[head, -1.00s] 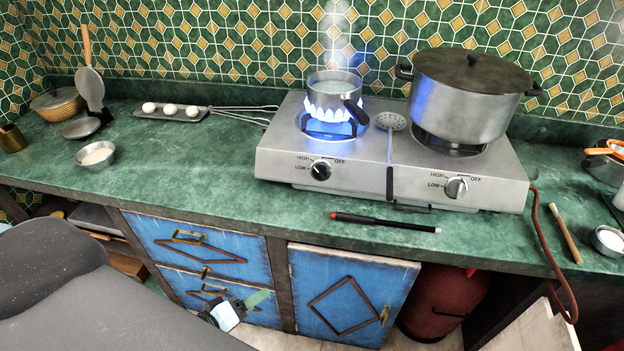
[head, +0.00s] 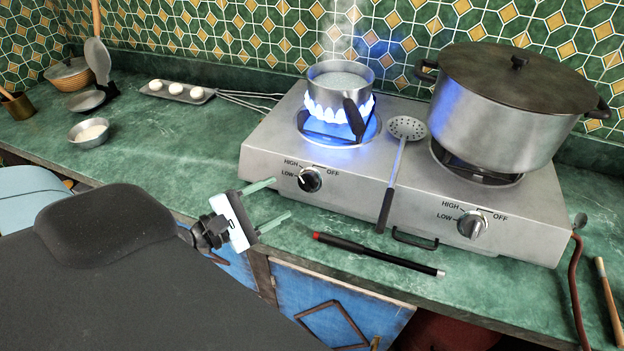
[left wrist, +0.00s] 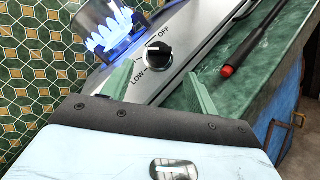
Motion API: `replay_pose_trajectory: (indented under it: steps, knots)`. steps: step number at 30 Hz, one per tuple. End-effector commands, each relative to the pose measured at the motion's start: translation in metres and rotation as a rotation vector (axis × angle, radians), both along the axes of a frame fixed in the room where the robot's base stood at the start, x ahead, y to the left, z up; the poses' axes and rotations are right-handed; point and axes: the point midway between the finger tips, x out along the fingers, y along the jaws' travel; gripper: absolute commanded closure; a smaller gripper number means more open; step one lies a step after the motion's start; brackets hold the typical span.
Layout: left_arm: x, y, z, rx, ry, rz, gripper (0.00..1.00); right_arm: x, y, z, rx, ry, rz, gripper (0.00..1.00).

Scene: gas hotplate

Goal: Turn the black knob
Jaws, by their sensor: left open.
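The black knob (head: 310,179) is on the front face of the silver gas hotplate (head: 262,160), below the left burner, with HIGH, LOW and OFF marks around it. A blue flame burns under the small pot (head: 341,85) above it. My left gripper (head: 275,199) is open and empty, just left of and below the knob, with its green fingers pointing toward it. In the left wrist view the black knob (left wrist: 158,55) shows ahead, between and beyond the two fingertips (left wrist: 157,84), apart from them. My right gripper is not in view.
A skimmer (head: 408,128) lies across the hotplate. A black pen-like rod with a red end (head: 375,253) lies on the green counter (head: 190,150) in front.

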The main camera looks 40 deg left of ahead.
Motion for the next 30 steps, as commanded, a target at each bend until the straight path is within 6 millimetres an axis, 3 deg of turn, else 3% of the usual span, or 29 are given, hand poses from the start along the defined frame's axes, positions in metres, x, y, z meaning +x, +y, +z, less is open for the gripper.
replay_pose_trajectory:
  steps: [5,18,30]
  knots:
    - [0.007,-0.002,0.002,-0.001,-0.004,0.001,0.41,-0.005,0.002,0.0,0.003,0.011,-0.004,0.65]
    - [0.064,-0.022,0.003,0.0,-0.005,0.001,0.41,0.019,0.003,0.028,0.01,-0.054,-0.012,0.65]
    - [0.074,-0.027,-0.001,0.001,0.001,0.0,0.41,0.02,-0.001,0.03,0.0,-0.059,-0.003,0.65]
